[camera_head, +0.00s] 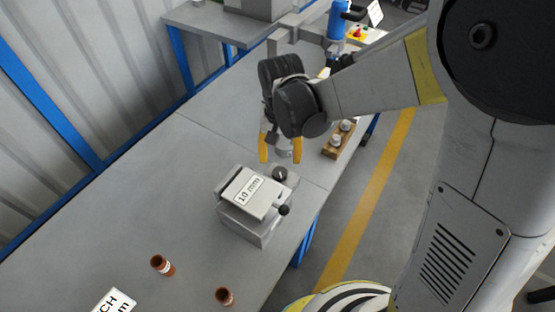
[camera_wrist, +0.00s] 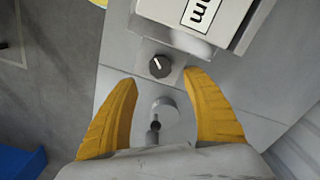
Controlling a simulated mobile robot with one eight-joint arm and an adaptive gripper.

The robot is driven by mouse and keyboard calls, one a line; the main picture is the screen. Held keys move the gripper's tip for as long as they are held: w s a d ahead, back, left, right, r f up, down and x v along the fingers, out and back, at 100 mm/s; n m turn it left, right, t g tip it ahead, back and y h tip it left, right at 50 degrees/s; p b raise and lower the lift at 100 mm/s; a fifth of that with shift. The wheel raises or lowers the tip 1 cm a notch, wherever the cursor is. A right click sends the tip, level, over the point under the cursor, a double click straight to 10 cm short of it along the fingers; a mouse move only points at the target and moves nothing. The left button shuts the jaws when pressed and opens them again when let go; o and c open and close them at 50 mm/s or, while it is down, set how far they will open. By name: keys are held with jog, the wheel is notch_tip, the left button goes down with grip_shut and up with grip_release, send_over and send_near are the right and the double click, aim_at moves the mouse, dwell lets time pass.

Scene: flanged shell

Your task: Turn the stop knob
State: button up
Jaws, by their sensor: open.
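The stop knob is a small dark round knob with a white pointer line (camera_head: 280,174), on a grey plate at the far side of the grey block device (camera_head: 246,221) marked "10 mm". In the wrist view the knob (camera_wrist: 160,67) sits at top centre, beyond my fingertips and roughly midway between them. My gripper (camera_head: 280,158) has two yellow fingers, spread apart, with nothing between the tips. It hovers above the table, near the knob and apart from it. In the wrist view my gripper (camera_wrist: 160,82) shows the same wide gap.
A wooden block with white-topped pieces (camera_head: 339,138) stands right of my gripper. A black ball-ended lever (camera_head: 284,210) sticks out of the device's right side. Two brown cylinders (camera_head: 162,265) (camera_head: 225,297) stand on the near table. The table left of the device is clear.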

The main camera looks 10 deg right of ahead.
aim_at(280, 172)
notch_tip(280, 172, down, 8)
jog(key=b, duration=0.3)
jog(key=c, duration=1.2)
